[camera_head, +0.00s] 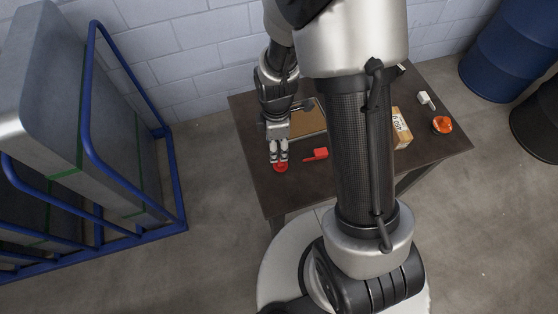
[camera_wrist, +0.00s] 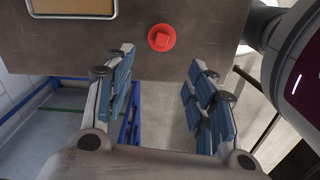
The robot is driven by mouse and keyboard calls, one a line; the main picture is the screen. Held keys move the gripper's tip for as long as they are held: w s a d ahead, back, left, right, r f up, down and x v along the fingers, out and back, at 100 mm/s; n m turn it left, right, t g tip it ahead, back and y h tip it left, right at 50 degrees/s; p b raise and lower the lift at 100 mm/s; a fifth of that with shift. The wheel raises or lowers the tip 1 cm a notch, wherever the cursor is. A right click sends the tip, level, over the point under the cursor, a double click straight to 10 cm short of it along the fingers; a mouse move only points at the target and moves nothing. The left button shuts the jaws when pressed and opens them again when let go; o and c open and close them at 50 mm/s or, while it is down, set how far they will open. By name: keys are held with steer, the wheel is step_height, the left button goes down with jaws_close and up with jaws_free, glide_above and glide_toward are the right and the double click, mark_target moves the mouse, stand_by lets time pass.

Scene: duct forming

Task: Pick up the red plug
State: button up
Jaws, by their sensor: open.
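The red plug (camera_head: 281,167) lies on the dark brown table (camera_head: 245,122) near its left part. In the wrist view the plug (camera_wrist: 162,37) is a round red disc with a raised square middle, resting on the tabletop (camera_wrist: 205,50). My gripper (camera_head: 279,155) is just above and beside the plug in the head view. In the wrist view my gripper (camera_wrist: 160,75) has its blue-padded fingers wide apart, with nothing between them. The plug sits past the fingertips, roughly centred between them. I cannot tell the exact height gap.
A red block-like item (camera_head: 316,154) lies right of the plug. A framed tan board (camera_head: 309,122) lies behind. A cardboard box (camera_head: 401,128), an orange item (camera_head: 442,125) and a white item (camera_head: 425,98) are at the right. A blue-railed rack (camera_head: 165,165) stands left of the table.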

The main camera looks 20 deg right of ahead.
steer(key=b, duration=0.2)
glide_above(279, 163)
steer(key=f, duration=0.6)
steer(key=shift+w+a+f, duration=0.1)
steer(key=shift+a+f, duration=0.15)
steer(key=shift+f, duration=0.15)
steer(key=shift+d+f+b, duration=0.2)
steer(key=shift+f+b, duration=0.75)
steer(key=shift+f, duration=1.7)
steer(key=shift+c, duration=0.2)
steer(key=shift+r, duration=0.1)
steer(key=c, duration=0.6)
